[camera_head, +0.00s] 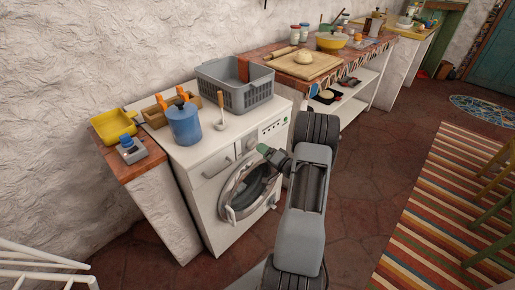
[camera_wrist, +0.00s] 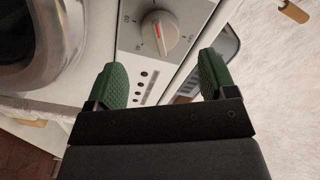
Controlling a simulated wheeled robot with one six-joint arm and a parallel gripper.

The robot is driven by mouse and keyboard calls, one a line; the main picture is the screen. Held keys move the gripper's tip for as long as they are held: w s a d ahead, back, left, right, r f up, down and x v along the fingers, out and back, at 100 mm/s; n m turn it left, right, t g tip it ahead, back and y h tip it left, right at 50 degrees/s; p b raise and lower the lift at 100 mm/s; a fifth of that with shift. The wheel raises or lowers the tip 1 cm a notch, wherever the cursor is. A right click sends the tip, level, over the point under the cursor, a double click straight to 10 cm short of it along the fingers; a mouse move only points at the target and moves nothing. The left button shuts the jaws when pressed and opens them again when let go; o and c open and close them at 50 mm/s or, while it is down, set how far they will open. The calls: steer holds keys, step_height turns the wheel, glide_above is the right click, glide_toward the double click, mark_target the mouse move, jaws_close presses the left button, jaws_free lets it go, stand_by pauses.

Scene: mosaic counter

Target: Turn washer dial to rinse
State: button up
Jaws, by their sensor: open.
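The washer (camera_head: 203,192) is white with a round glass door, and it stands below the counter items. Its dial (camera_wrist: 159,36) is a round, light knob with a red mark, set on a grey panel in the wrist view. Small labels ring the dial, too small to read. My gripper (camera_wrist: 163,77) has two green fingers spread apart, with the dial beyond the gap between them and not touched. In the head view my gripper (camera_head: 264,149) is at the front of the washer's control panel, where I cannot make out the dial clearly.
On the washer top are a blue pot (camera_head: 184,124), a ladle (camera_head: 221,112) and a grey basket (camera_head: 236,88). A yellow tray (camera_head: 113,125) lies at left. A white rack (camera_head: 40,262) stands at lower left. The floor right of my arm is clear up to the striped rug (camera_head: 425,215).

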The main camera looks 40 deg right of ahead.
steer(key=s+d, duration=0.1)
steer(key=s, duration=0.6)
steer(key=shift+s+d, duration=0.2)
steer(key=shift+s, duration=0.1)
